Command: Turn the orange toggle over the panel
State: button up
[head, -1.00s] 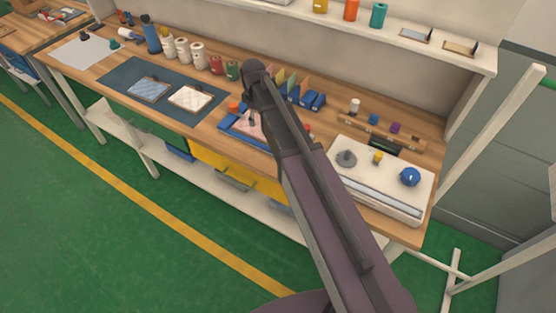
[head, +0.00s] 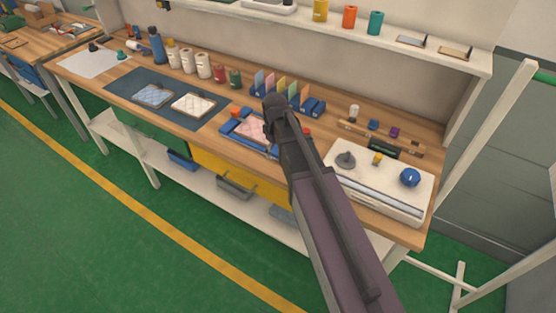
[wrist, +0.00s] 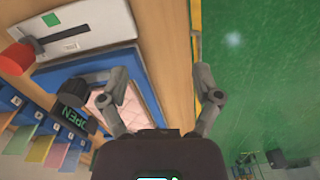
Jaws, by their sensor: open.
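A white panel (head: 385,178) at the bench's right end carries a small orange-yellow toggle (head: 377,158) between a grey knob and a blue knob. My gripper (wrist: 160,80) is open, with nothing between its fingers. It is left of that panel, over the front part of the blue tray with a pink quilted pad (head: 254,129). The tray is beside the left finger in the wrist view (wrist: 148,80). A red-orange cylinder (wrist: 17,57) stands near a slotted white plate (wrist: 85,32) in the wrist view. I cannot tell whether that is the toggle. My arm hides part of the tray's right side.
Coloured cards in blue holders (head: 290,92) stand behind the tray. A dark mat with two pads (head: 193,103) lies to the left. A wooden rack with small parts (head: 380,135) is behind the panel. Green floor is open in front of the bench.

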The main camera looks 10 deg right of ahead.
jog(key=shift+s+d+f, duration=0.25)
jog(key=shift+s+d, duration=0.05)
jog(key=shift+s, duration=0.4)
jog(key=shift+m, duration=0.3)
jog(key=s+d+m, duration=0.8)
jog(key=s+d, duration=0.1)
jog(key=s, duration=0.4)
jog(key=shift+s, duration=0.15)
jog(key=shift+a, duration=0.1)
dwell(0.5)
